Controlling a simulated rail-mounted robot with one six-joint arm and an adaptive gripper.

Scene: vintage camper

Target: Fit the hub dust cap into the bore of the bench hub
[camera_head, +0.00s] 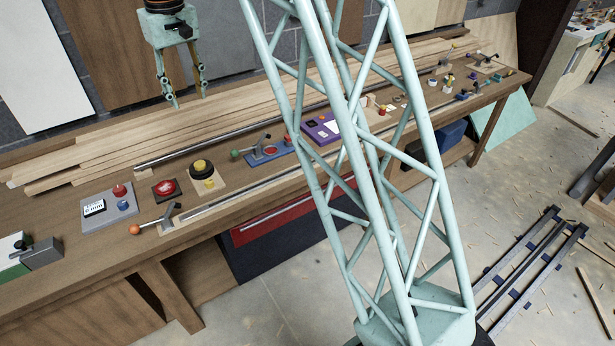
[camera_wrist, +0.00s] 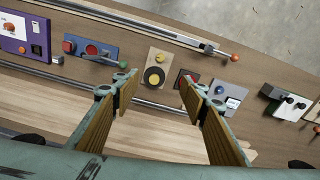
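My gripper (camera_head: 188,98) is open and empty, fingers pointing down above the stacked boards at the back of the bench. In the wrist view the gripper (camera_wrist: 158,88) has its two fingers wide apart, with nothing between the pads. A beige plate (camera_head: 212,190) on the bench carries a black round piece (camera_head: 201,167), which looks like the bench hub, and a small yellow piece (camera_head: 209,184), possibly the dust cap. In the wrist view the black piece (camera_wrist: 154,77) has a yellow centre, and the yellow piece (camera_wrist: 160,57) sits just apart from it. I cannot tell their identities for certain.
A red button box (camera_head: 165,188) and a grey panel (camera_head: 110,206) stand left of the plate. A blue lever fixture (camera_head: 268,152) and a purple box (camera_head: 321,128) stand right. Metal rails (camera_head: 235,199) run along the bench front. Long boards (camera_head: 90,150) cover the back.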

